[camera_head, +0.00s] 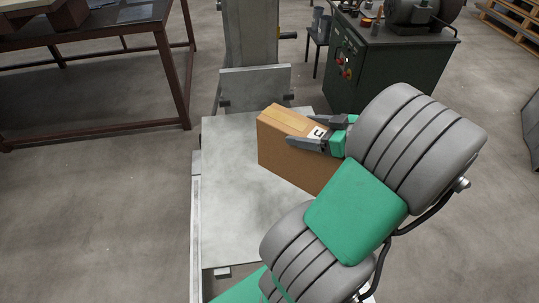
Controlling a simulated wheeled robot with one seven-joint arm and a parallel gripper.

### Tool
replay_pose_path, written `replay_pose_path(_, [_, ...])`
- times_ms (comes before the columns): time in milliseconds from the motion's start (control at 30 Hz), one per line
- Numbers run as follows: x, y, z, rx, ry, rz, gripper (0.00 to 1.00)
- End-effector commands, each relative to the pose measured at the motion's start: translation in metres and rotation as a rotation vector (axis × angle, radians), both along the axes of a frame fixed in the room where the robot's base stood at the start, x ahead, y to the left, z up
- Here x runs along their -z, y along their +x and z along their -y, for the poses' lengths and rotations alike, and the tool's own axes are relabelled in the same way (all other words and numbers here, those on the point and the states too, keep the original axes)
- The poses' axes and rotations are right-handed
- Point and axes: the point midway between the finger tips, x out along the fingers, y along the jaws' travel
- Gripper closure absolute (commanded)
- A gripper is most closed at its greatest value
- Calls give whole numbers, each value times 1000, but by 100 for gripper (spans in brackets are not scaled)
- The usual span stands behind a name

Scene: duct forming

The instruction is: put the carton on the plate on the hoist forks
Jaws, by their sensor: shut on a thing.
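The carton (285,148) is a brown box with a lighter strip of tape and a white label on top. It is upright over the right part of the pale grey plate (228,205) on the hoist. My gripper (305,138) is shut on the carton near its top edge, at the label. My arm hides the carton's lower right part and the plate's right side. I cannot tell whether the carton's base touches the plate. The forks are mostly hidden under the plate.
The hoist mast (251,35) rises behind the plate. A dark green machine cabinet (385,65) stands behind to the right. A dark-legged table (95,35) is at the back left, and wooden pallets (515,22) are at the far right. The left floor is clear.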

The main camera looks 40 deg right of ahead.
Motion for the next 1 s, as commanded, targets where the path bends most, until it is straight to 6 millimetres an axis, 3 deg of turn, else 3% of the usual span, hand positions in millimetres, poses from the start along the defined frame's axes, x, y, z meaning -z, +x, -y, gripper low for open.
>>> replay_pose_path(200, [17, 23, 2, -6, -8, 6, 95])
replay_pose_path(467, [31, 75, 7, -8, -2, 5, 95])
replay_pose_path(700, [68, 114, 13, -5, 0, 5, 95])
replay_pose_path(1000, [92, 134, 16, -2, -4, 7, 95])
